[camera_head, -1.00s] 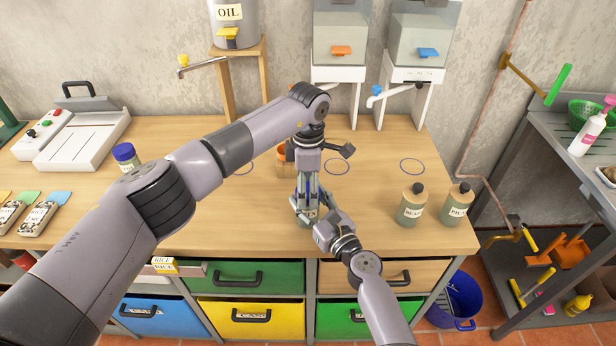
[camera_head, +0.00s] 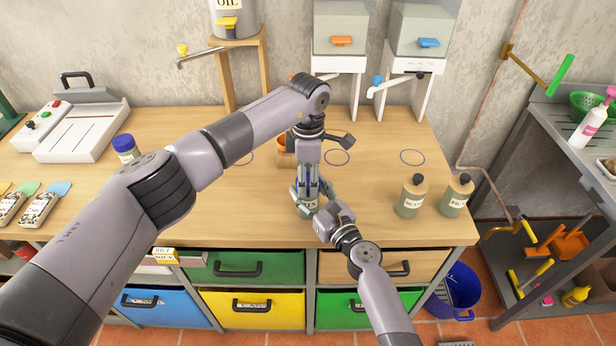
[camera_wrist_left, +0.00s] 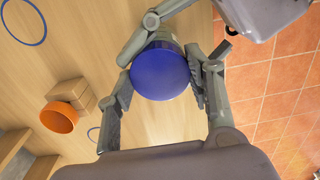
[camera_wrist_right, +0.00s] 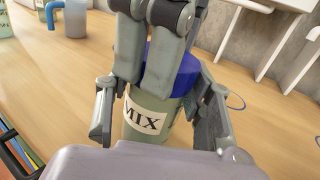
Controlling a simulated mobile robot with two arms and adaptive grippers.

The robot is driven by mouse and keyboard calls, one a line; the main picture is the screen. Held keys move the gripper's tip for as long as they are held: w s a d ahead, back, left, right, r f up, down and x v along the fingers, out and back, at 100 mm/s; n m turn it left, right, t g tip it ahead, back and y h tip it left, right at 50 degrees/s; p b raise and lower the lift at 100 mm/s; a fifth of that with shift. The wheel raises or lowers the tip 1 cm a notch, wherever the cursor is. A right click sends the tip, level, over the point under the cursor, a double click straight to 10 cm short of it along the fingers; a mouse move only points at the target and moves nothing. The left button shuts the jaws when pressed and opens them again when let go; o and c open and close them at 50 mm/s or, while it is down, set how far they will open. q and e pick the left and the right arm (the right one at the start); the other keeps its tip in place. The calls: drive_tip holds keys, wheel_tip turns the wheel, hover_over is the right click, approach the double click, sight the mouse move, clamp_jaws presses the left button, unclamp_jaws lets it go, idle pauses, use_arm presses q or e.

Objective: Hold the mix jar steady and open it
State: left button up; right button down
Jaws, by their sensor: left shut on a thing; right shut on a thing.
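The mix jar is a grey-green jar with a white MIX label, standing upright on the workbench near its front edge; it shows in the right wrist view (camera_wrist_right: 142,122). Its round blue lid (camera_wrist_left: 162,72) sits on top. My left gripper (camera_head: 308,188) reaches down from above and is shut on the lid, one finger on each side, in the left wrist view (camera_wrist_left: 163,92). My right gripper (camera_wrist_right: 160,115) is shut around the jar's body from the front right. In the head view the two grippers hide most of the jar, including its lid.
Two bottles (camera_head: 410,197) (camera_head: 455,196) stand to the right on the workbench (camera_head: 390,225). A blue-capped jar (camera_head: 125,148) stands to the left, behind my left arm. An orange cup (camera_wrist_left: 60,117) by a wooden block is behind the jar. Drawers (camera_head: 250,308) are below.

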use_arm(q)
drive_tip(key=n, duration=0.6)
drive_tip(key=shift+n, duration=0.3)
drive_tip(key=shift+c, duration=0.2)
drive_tip(key=o, duration=1.3)
drive_tip(key=shift+r, duration=0.1)
